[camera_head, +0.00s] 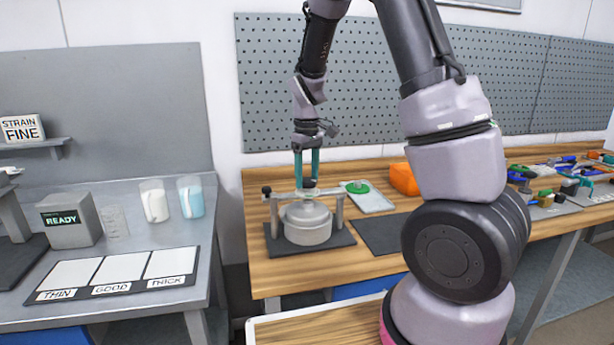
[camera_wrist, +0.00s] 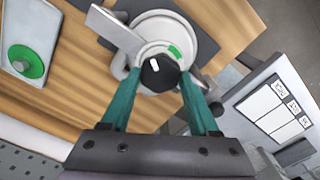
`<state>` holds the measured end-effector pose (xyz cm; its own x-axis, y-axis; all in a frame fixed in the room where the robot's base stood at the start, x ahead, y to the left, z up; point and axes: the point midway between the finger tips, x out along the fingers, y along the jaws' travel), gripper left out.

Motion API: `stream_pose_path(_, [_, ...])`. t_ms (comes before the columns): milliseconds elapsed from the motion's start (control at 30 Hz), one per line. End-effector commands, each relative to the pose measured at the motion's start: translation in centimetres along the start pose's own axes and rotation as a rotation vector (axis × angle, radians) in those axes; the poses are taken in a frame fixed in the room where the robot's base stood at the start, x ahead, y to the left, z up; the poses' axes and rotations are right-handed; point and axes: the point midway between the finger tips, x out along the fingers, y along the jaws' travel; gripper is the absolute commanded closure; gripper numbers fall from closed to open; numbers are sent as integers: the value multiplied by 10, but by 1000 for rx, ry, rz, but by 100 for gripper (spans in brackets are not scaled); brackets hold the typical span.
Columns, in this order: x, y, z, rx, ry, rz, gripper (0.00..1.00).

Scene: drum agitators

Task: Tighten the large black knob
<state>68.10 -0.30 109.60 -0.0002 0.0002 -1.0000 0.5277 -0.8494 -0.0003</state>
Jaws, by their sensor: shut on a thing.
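The large black knob (camera_wrist: 158,76) sits on top of a round grey drum (camera_head: 307,225), at the middle of the crossbar. In the wrist view it has a white mark pointing up and slightly left, and a green arc (camera_wrist: 174,52) beside it on the white plate. My gripper (camera_head: 307,178) points straight down over the drum, its teal fingers on either side of the knob and shut on it. In the wrist view the gripper (camera_wrist: 159,76) has a fingertip at each side of the knob. The knob (camera_head: 309,183) is partly hidden by the fingers in the head view.
A smaller black knob (camera_head: 266,190) is at the crossbar's left end. A tray with a green disc (camera_head: 358,187) and an orange bin (camera_head: 404,179) stand to the right. A READY box (camera_head: 68,221) and thin/good/thick cards (camera_head: 121,268) are on the left table.

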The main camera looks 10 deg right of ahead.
Motion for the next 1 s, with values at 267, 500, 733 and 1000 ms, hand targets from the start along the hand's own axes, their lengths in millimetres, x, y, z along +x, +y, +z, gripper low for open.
stream_pose_path(267, [-1,1,0,256,1,0,94])
stream_pose_path(500, [-1,2,0,486,2,0,94])
stream_pose_path(733, [-1,2,0,701,3,0,94])
stream_pose_path(1000, [-2,3,0,913,4,0,94])
